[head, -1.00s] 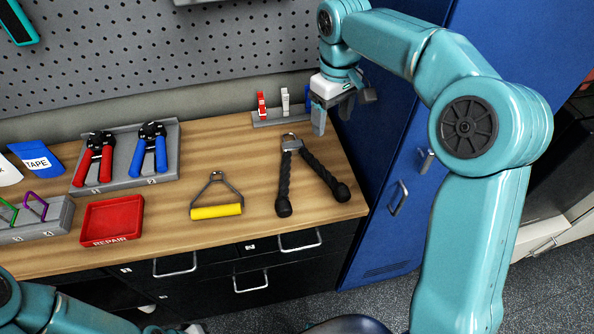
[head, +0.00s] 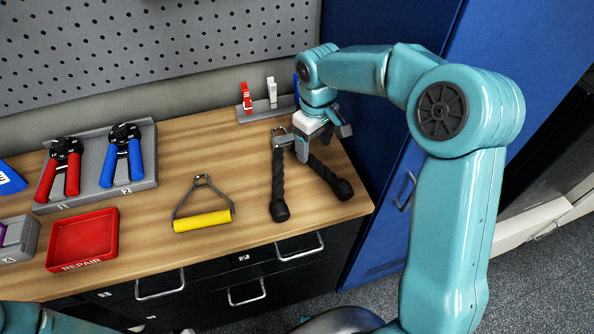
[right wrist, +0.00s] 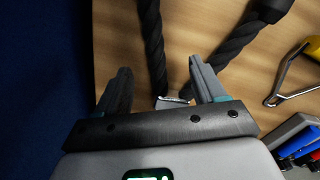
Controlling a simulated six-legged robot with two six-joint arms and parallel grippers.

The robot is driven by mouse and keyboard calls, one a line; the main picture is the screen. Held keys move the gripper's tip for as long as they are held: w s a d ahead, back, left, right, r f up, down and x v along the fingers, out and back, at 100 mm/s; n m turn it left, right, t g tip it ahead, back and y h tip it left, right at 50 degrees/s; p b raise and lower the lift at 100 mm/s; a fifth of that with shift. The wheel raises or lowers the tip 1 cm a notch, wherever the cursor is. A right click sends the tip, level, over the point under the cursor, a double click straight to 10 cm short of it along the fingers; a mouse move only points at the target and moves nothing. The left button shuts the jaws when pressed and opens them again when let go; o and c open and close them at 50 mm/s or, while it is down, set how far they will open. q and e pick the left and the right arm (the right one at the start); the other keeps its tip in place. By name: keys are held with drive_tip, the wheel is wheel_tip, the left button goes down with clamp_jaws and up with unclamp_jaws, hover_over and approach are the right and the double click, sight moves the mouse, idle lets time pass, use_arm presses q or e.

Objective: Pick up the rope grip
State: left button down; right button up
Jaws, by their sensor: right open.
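The rope grip (head: 279,186) has two black twisted strands with knobbed ends, joined at a metal link. It lies spread on the wooden bench top. It also shows in the right wrist view, where one strand (right wrist: 154,45) runs between my open fingers and the other lies right of them. My right gripper (head: 321,146) is open and empty at the rope grip's link end, over its right strand; it also shows in the right wrist view (right wrist: 160,72). The link is partly hidden by the gripper in the right wrist view. My left gripper is not visible.
A yellow-handled grip (head: 203,220) lies left of the rope grip. A red tray (head: 83,238) and a grey holder (head: 144,178) with red and blue hand grippers are further left. A rack (head: 262,112) with clips stands behind. A blue locker (head: 385,185) is close on the right.

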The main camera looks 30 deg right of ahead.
sight(313, 159)
drive_tip(key=shift+s+d+f, duration=0.15)
drive_tip(key=shift+s+f, duration=0.1)
drive_tip(key=shift+f, duration=0.3)
drive_tip(key=f, duration=0.2)
drive_tip(key=w+f+p, duration=0.1)
drive_tip(key=f, duration=0.2)
drive_tip(key=shift+s, duration=0.2)
drive_tip(key=shift+w, duration=0.2)
drive_tip(key=c, duration=0.9)
clamp_jaws()
drive_tip(key=shift+s, duration=0.1)
